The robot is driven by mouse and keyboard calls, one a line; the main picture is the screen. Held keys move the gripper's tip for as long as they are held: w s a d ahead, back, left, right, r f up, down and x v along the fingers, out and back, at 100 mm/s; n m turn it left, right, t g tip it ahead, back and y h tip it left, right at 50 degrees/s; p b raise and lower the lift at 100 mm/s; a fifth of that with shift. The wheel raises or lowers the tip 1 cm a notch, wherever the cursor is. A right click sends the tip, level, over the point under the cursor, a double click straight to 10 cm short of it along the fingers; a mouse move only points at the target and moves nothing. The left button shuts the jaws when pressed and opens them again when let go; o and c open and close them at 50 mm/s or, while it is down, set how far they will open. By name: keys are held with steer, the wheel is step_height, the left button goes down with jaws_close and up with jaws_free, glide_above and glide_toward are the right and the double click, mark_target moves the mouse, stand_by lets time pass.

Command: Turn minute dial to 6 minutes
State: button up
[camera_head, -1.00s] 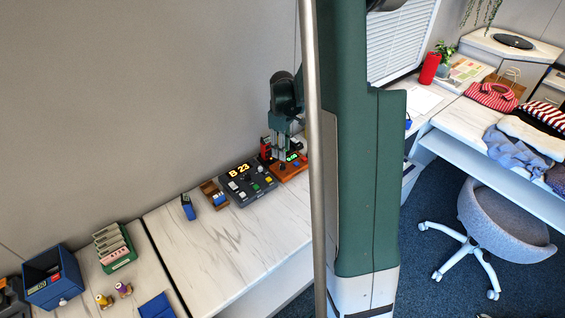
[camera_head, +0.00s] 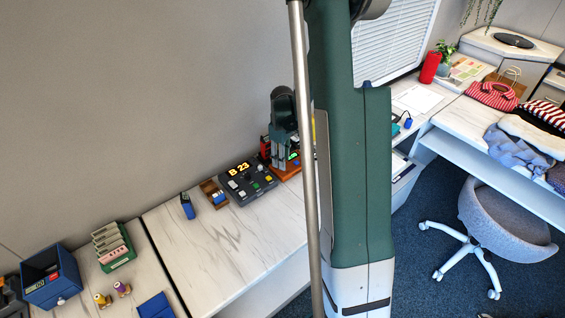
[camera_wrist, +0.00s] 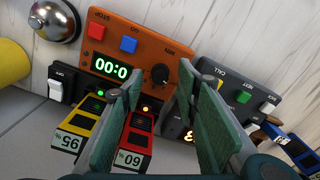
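The minute dial (camera_wrist: 160,75) is a small black knob on the orange timer panel (camera_wrist: 181,45) in the wrist view, under a "MIN" label. A green display (camera_wrist: 110,67) beside it shows "00:0", with its last digit hidden by my finger. Red stop (camera_wrist: 97,31) and blue go (camera_wrist: 128,44) buttons sit near it. My gripper (camera_wrist: 160,82) is open and empty, its two green fingers on either side of the dial in the picture; I cannot tell if they touch the panel. In the head view my gripper (camera_head: 279,168) is over the orange panel (camera_head: 288,174), partly hiding it.
A grey call panel (camera_wrist: 240,85) with coloured buttons lies right of the timer. Yellow (camera_wrist: 75,132) and red (camera_wrist: 136,147) labelled packs stand close to my fingers. A silver bell (camera_wrist: 54,20) and yellow cylinder (camera_wrist: 12,62) are at the left.

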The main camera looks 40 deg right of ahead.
steer(key=shift+f, duration=0.65)
steer(key=c, duration=0.9)
steer(key=shift+m, duration=0.5)
steer(key=m+b, duration=0.2)
steer(key=m, duration=0.4)
steer(key=m+b, duration=0.1)
steer(key=m, duration=0.5)
steer(key=shift+m+b, duration=0.35)
steer(key=shift+m, duration=0.05)
